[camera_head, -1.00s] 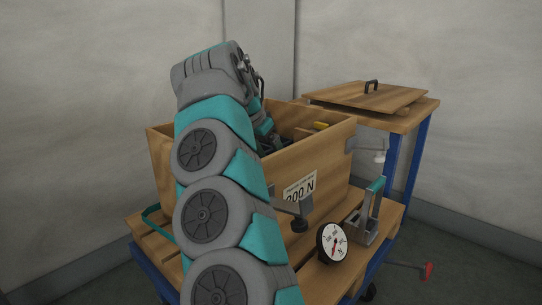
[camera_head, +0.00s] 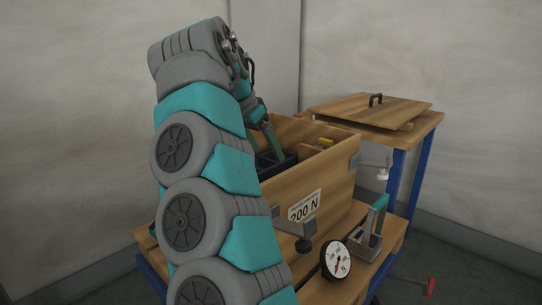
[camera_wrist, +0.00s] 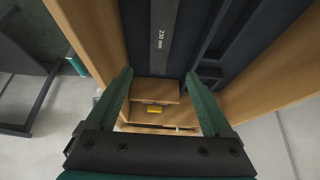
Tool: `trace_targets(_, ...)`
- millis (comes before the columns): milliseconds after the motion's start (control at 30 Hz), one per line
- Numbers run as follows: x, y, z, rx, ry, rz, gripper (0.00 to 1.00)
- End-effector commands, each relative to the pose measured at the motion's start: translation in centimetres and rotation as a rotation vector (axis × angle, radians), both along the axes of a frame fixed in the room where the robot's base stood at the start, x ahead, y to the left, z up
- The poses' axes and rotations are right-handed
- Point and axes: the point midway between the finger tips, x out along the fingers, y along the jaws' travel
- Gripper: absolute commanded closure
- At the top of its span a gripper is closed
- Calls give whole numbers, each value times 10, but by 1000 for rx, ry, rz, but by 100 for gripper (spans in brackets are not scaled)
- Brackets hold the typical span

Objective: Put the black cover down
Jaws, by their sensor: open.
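A black part (camera_wrist: 225,35) with raised edges and a grey strip reading "230 mm" lies inside the open wooden box (camera_head: 310,185). In the head view the black part (camera_head: 283,164) shows only partly behind the box's front wall and my arm. I cannot tell if it is the black cover itself. My gripper (camera_wrist: 158,78) is open, its two green fingers spread over the box with nothing seen clasped between them. In the head view one green finger (camera_head: 273,139) points down into the box, close to the black part; contact is unclear.
A wooden lid (camera_head: 350,108) with a black handle rests on the blue-legged table behind, to the right. A round dial (camera_head: 335,260), a clamp (camera_head: 297,232) and a green-handled toggle clamp (camera_head: 372,225) crowd the box's front. A yellow item (camera_wrist: 154,109) is inside the box.

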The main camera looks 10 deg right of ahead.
Motion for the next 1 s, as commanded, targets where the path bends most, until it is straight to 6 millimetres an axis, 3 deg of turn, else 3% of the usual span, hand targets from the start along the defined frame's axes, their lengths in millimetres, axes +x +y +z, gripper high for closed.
trace_targets(67,-5,6,22,0,-2,2,14)
trace_targets(300,-10,13,34,3,0,3,14)
trace_targets(1000,-12,16,35,1,0,1,14)
